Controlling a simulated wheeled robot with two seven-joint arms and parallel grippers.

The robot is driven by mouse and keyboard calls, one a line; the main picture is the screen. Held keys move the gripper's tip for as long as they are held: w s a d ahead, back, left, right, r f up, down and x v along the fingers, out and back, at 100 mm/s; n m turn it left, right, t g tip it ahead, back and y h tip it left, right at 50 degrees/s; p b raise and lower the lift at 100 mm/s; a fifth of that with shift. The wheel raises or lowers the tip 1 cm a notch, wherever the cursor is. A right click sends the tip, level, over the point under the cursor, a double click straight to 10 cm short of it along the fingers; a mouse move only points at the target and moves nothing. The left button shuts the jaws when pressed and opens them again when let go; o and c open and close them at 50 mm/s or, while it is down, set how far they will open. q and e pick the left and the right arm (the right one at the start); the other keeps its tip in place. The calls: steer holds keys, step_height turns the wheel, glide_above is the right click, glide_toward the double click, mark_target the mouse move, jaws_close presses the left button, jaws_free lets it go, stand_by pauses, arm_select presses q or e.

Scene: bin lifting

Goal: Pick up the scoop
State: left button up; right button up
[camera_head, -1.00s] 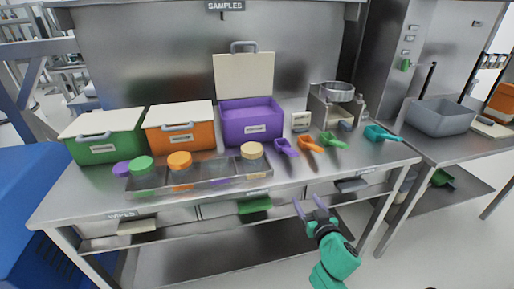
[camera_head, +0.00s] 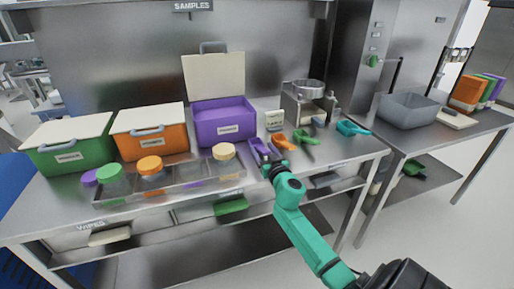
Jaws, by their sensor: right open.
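Several scoops lie in a row on the steel bench (camera_head: 205,200): a purple scoop (camera_head: 258,146), an orange scoop (camera_head: 281,141), a green scoop (camera_head: 305,137) and a teal scoop (camera_head: 350,128). My right gripper (camera_head: 266,160) is open at the front of the purple scoop, with its arm coming up from the lower right. It hides part of the purple scoop's handle. I cannot tell whether the fingers touch it. My left gripper is not in view.
An open purple bin (camera_head: 224,121) stands behind the scoops, with closed orange (camera_head: 150,143) and green (camera_head: 69,156) bins to its left. A metal tray (camera_head: 205,181) with lidded jars is left of my gripper. A sieve stand (camera_head: 306,104) is behind the scoops.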

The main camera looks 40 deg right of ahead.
steer(key=shift+w+d, duration=0.1)
steer(key=shift+w, duration=0.2)
steer(key=shift+s, duration=0.1)
jaws_close()
step_height(320, 180, up, 9)
steer(key=p, duration=0.5)
steer(key=shift+r, duration=0.15)
step_height(320, 180, up, 11)
steer(key=p, duration=0.2)
glide_above(262, 149)
steer(key=shift+d, duration=0.1)
